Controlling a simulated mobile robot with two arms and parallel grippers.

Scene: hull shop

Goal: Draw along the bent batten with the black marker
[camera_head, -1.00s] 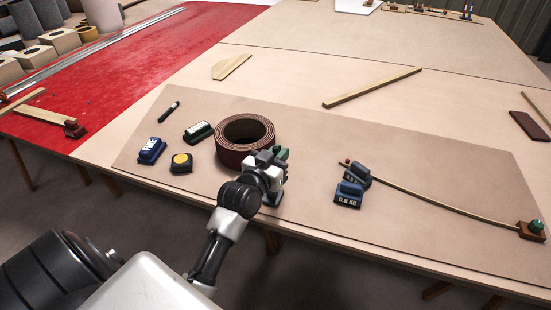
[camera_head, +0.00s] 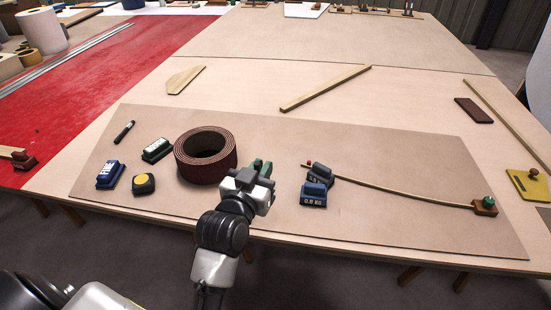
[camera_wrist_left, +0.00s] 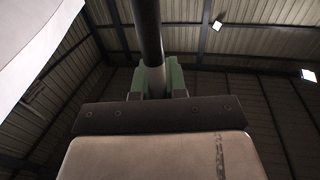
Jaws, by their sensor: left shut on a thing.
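The bent batten (camera_head: 405,188) is a thin wooden strip curving across the brown board in the head view. A small red piece marks its left end, and a brown block with a green knob (camera_head: 485,206) stands at its right end.
The brown coil (camera_head: 206,177) stands just left of my gripper. The board (camera_head: 400,226) is clear in front of the batten.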

